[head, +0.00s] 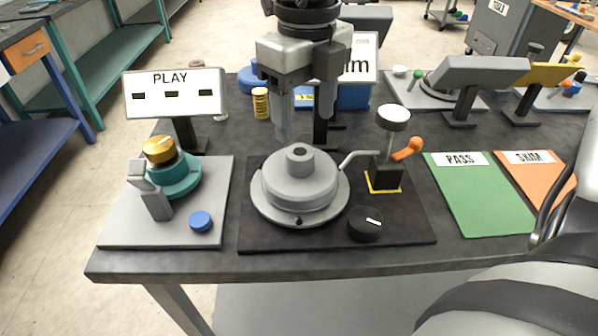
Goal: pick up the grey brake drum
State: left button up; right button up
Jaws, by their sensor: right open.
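The grey brake drum (298,192) is a stepped round piece with a raised centre hub. It sits upright on a dark square base plate (262,234) in the middle of the table. My right gripper (305,128) points down from the top of the head view. Its two fingers are apart with nothing between them, and their tips appear just above and behind the hub, not touching it. My left gripper is not in view.
A fixture with a teal ring (174,178) stands left, below a PLAY sign (175,92). Green PASS (482,200) and orange SKIM (535,172) mats lie right.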

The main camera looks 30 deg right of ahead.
aim_at(299, 152)
jog(key=f, duration=0.7)
jog(key=shift+w+a+f+p, duration=0.1)
jog(key=shift+a+p, duration=0.3)
jog(key=c, duration=1.2)
grip_shut()
